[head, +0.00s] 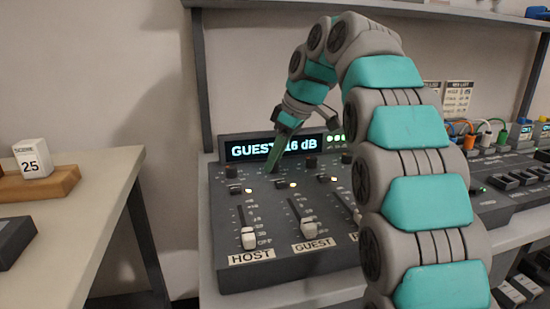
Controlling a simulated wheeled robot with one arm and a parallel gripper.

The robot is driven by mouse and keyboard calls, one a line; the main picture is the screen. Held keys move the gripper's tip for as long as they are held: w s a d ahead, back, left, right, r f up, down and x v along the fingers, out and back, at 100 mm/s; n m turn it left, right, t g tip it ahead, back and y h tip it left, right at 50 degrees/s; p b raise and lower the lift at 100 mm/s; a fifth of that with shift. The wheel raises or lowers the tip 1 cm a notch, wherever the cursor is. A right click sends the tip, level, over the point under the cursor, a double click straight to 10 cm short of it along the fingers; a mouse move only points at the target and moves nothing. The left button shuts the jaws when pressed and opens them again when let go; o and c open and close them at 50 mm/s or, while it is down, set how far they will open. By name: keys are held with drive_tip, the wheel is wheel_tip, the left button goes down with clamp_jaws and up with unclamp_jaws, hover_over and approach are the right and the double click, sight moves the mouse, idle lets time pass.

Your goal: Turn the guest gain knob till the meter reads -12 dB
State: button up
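The meter display (240,151) on the mixing console reads "GUEST", then "16 dB". My gripper crosses the gap before the 16, so any sign there is hidden. My gripper (273,165) points down from the arm, its dark green finger reaching the upper part of the console in the GUEST column. The guest gain knob is hidden at the fingertip. I cannot tell whether the gripper is open or shut on the knob. The GUEST fader (308,229) stands above its white label (311,244), below a small lit yellow lamp (293,185).
The HOST fader (249,240) and a dark knob (231,170) are left of the guest column. My arm covers the console's right part. Coloured cables (483,135) plug in at the far right.

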clamp_jaws()
drive_tip(key=shift+m+t+h, duration=0.4)
drive_tip(key=shift+m+t, duration=0.1)
drive_tip(key=shift+m, duration=1.3)
drive_tip(key=o, duration=0.6)
unclamp_jaws()
drive_tip(key=shift+c, duration=0.2)
drive_tip(key=shift+s, duration=0.1)
